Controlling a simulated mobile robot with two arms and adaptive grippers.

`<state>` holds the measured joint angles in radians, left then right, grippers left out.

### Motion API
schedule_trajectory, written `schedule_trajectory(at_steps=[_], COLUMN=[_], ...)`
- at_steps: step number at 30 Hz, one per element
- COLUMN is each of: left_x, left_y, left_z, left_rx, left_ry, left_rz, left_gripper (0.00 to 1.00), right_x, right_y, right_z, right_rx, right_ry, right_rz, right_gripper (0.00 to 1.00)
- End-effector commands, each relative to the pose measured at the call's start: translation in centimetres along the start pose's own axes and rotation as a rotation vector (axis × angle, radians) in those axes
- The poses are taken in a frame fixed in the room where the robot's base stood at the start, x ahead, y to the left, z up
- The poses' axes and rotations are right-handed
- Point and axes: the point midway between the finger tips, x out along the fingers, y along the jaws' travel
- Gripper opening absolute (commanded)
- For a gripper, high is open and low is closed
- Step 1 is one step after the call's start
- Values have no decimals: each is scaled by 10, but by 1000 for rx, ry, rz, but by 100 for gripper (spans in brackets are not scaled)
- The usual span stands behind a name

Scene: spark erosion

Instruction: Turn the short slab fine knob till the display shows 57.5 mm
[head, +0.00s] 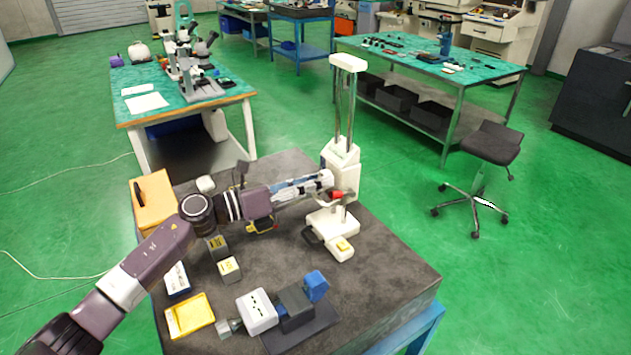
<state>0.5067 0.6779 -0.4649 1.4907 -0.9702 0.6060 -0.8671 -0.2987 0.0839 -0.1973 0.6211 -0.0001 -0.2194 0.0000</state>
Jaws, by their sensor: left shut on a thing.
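A white gauge (345,168) with two upright rods and a white top block stands at the back right of the dark slab (375,262). A red part (337,194) shows on its front, above a white foot. My left gripper (326,179) reaches in from the left, with its fingertips against the gauge just left of its column. It is shut at the fine knob, which the fingers mostly hide. No display figure is readable at this size. My right gripper is not in view.
A blue-and-grey vise (296,308), a white box (257,311), a yellow tray (190,315) and small blocks (229,269) lie at the slab's front left. An orange box (154,202) stands at its left edge. The slab's right side is clear. A stool (489,145) stands beyond.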

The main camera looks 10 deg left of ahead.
Motion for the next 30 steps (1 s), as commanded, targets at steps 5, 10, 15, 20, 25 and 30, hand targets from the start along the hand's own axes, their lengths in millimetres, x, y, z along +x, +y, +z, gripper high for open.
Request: schedule_trajectory(at_steps=[5,10,15,20,25,30], left_x=[0,0,0,0,0,0], left_y=[1,2,1,1,1,1], left_z=[-1,-1,-1,0,0,0], left_rx=[-18,-153,-227,-227,-226,-225], left_ry=[-2,-17,-24,-24,-24,-24], left_rz=[0,-7,-11,-11,-11,-11], left_gripper=[5,5,5,5,40,47], right_x=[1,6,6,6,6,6], right_y=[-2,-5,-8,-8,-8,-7], right_z=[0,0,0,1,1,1], right_rx=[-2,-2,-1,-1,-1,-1], right_ry=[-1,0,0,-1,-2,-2], right_rz=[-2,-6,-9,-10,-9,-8], right_gripper=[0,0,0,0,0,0])
